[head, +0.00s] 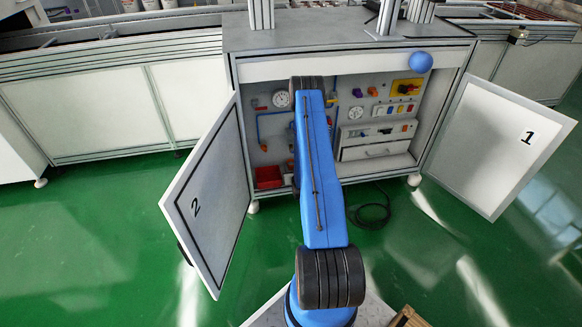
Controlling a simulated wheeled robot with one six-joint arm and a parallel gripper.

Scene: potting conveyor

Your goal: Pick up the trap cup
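I cannot pick out the trap cup for sure in the head view. The open cabinet (342,69) in front of me holds a panel of small fittings, some of which are too small to name. My blue arm reaches forward to the cabinet opening and covers the middle of the panel. My gripper does not show; it is hidden beyond the far end of the arm, so its fingers and anything in them cannot be seen.
Door 2 (212,190) stands open at left and door 1 (495,145) at right. A red bin (268,177) sits low inside the cabinet. A blue ball (420,62) shows at the upper right front. A black cable (372,214) lies on the green floor.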

